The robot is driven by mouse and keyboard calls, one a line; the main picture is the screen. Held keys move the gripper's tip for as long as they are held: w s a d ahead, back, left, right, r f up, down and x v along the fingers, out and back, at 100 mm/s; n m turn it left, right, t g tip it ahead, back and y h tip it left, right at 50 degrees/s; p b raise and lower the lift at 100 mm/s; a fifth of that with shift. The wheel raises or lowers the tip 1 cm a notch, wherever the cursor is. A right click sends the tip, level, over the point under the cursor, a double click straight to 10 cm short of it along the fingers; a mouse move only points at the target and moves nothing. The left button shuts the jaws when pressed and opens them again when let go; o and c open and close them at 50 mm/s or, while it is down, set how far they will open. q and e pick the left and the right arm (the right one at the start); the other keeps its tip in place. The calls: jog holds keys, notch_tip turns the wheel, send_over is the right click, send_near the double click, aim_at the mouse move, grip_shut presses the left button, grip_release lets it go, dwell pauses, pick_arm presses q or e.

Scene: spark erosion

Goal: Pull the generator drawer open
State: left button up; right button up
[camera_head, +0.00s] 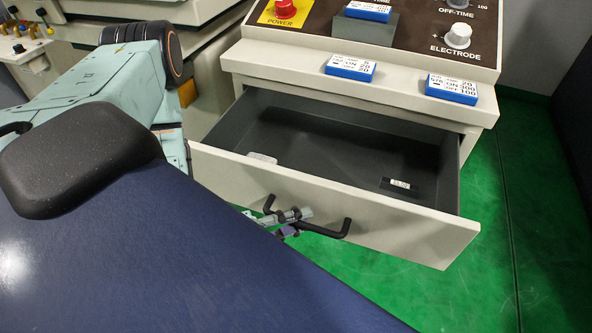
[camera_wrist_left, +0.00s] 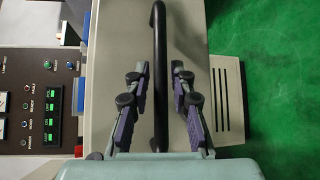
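The generator drawer (camera_head: 340,205) stands pulled well out of the cream cabinet in the head view, and its dark grey inside shows. Its black bar handle (camera_head: 325,231) is on the front panel; in the wrist view the handle (camera_wrist_left: 159,35) runs upright along the beige drawer front (camera_wrist_left: 120,40). My left gripper (camera_head: 287,222) is at the handle, partly hidden behind my dark blue body. In the wrist view my left gripper (camera_wrist_left: 160,70) has one finger on each side of the handle, with a gap showing on both sides. My right gripper is not in view.
In the drawer lie a small whitish piece (camera_head: 262,158) and a dark item with a white label (camera_head: 399,185). Blue-and-white blocks (camera_head: 350,67) (camera_head: 452,88) sit on the cabinet ledge below the control panel (camera_head: 410,32). Green floor (camera_head: 500,240) is clear at the right.

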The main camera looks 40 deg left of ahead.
pick_arm(q)
jog(key=shift+o, duration=0.8)
jog(key=v, duration=0.7)
jog(key=shift+s+a, duration=0.1)
jog(key=shift+s, duration=0.15)
dwell(0.7)
jog(key=shift+w, duration=0.3)
jog(key=shift+x, duration=2.75)
jog(key=shift+s, duration=0.15)
